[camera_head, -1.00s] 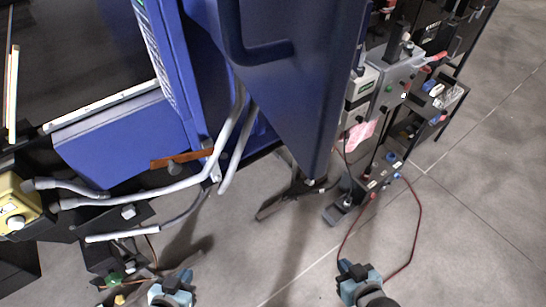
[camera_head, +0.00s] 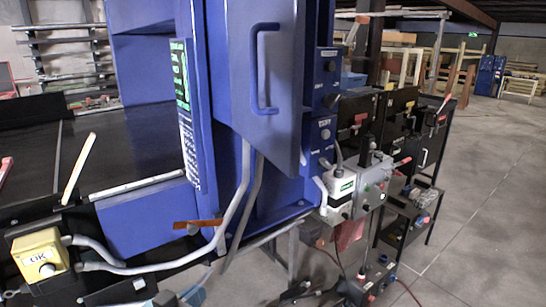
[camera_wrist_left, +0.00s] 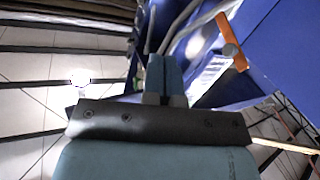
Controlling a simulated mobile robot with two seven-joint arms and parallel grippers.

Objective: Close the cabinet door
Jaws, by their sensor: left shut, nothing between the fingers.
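The blue cabinet door (camera_head: 277,85) stands swung open from the cabinet body (camera_head: 315,95) in the head view. It has a blue U-shaped handle (camera_head: 256,70) on its face. My left gripper (camera_head: 193,288) shows in part at the bottom edge of the head view, below and left of the door and apart from it. In the left wrist view its teal fingers (camera_wrist_left: 165,75) are together with nothing between them. My right gripper is not in view.
Grey cable conduits (camera_head: 236,205) and an orange-brown strip (camera_head: 198,224) are beside the cabinet below the door. A yellow button box (camera_head: 40,255) is at the left. A control box (camera_head: 372,185) stands right of the cabinet. The concrete floor (camera_head: 490,220) at the right is clear.

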